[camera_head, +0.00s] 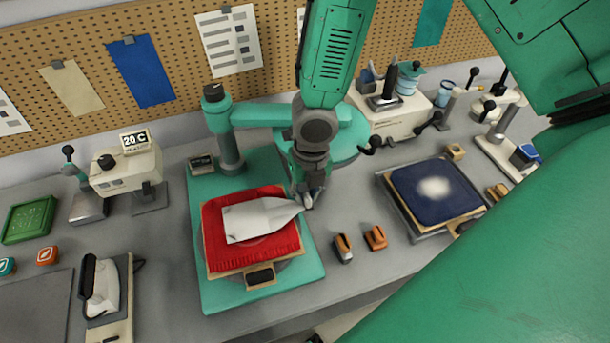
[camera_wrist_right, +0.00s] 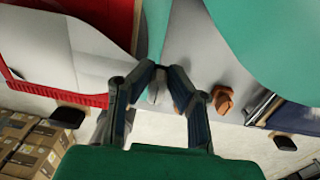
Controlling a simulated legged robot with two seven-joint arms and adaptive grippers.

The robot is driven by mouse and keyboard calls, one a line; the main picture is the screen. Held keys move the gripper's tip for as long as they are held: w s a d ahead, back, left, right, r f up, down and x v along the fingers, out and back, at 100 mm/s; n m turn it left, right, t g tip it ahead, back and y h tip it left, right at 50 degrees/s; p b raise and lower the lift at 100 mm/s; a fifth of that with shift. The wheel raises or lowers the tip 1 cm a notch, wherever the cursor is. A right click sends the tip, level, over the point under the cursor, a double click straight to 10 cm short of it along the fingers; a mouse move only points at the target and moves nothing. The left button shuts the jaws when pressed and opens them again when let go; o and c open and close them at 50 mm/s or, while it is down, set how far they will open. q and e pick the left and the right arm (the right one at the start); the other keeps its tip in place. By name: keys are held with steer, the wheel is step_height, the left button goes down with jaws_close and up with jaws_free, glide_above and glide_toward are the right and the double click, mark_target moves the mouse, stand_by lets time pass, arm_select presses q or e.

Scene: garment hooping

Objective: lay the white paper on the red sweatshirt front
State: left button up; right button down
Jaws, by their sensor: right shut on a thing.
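The red sweatshirt front (camera_head: 222,261) lies stretched over a light wooden frame on a green base plate. It shows at the left edge of the right wrist view (camera_wrist_right: 95,99). The white paper (camera_head: 252,219) lies over the middle of the red cloth. Its right end is pinched narrow and reaches past the red cloth's right edge to my right gripper (camera_head: 306,197), which is shut on it. In the right wrist view the paper (camera_wrist_right: 68,52) tapers toward the fingertips (camera_wrist_right: 158,70). The exact pinch spot is partly hidden. My left gripper is not in view.
A green press arm (camera_head: 260,113) on a post stands behind the sweatshirt. A dark blue padded frame (camera_head: 436,190) lies farther right. A white iron (camera_head: 104,288) stands at front left.

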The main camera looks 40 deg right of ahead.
steer(key=shift+d+f, duration=0.15)
steer(key=shift+f, duration=0.1)
steer(key=shift+f+b, duration=0.35)
steer(key=shift+f, duration=0.15)
steer(key=c, duration=1.5)
jaws_free()
steer(key=shift+o, duration=0.2)
step_height(320, 180, up, 7)
steer(key=p, duration=0.8)
steer(key=shift+r, duration=0.1)
